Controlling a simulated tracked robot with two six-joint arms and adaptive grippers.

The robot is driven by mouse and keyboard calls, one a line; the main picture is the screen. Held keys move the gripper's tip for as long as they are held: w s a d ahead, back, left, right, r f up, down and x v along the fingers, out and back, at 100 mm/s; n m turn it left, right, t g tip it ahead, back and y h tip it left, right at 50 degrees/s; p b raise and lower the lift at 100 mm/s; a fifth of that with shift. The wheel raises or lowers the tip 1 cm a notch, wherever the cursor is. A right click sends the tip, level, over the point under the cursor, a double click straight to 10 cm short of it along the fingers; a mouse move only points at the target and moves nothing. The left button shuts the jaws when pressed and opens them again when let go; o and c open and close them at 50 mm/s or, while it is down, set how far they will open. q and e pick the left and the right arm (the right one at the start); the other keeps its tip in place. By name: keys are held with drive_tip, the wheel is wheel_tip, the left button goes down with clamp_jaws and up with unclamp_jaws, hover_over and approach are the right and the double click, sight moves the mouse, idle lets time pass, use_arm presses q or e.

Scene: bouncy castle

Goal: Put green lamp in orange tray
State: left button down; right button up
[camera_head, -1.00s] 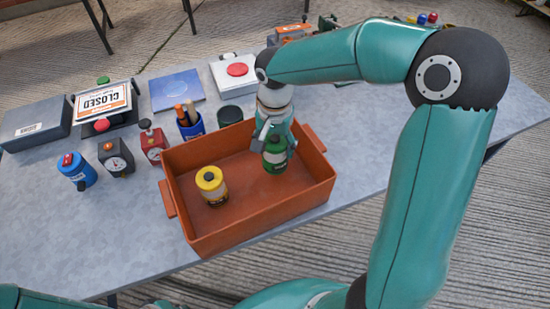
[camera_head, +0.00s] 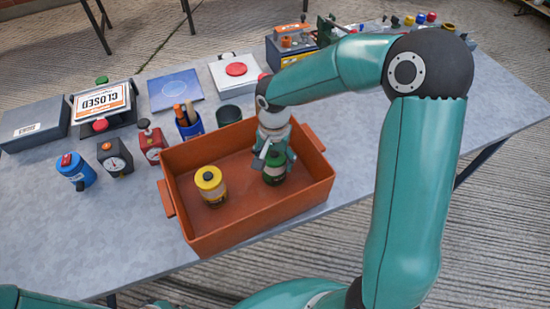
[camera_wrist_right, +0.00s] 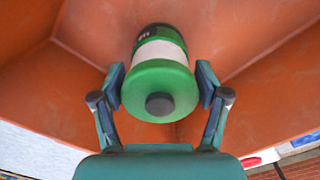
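The green lamp (camera_head: 274,175) is inside the orange tray (camera_head: 250,232), toward its right side, roughly upright and low near the floor. Whether its base touches the floor is hard to tell. My right gripper (camera_head: 272,160) reaches down into the tray with its fingers around the lamp's upper part. In the right wrist view the green lamp (camera_wrist_right: 160,88) sits between the two fingers, with a finger pad against each side of its green cap. My left gripper is not in view.
A yellow lamp (camera_head: 210,185) stands in the left part of the tray. Left of the tray are a red item (camera_head: 152,145), a dark gauge box (camera_head: 115,158) and a blue canister (camera_head: 76,170). A blue pen cup (camera_head: 189,125) and dark cup (camera_head: 229,115) stand behind it.

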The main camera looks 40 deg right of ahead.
drive_tip(key=shift+o, duration=0.9)
drive_tip(key=shift+r, duration=0.2)
wheel_tip(320, 180, up, 12)
drive_tip(key=shift+f, duration=0.1)
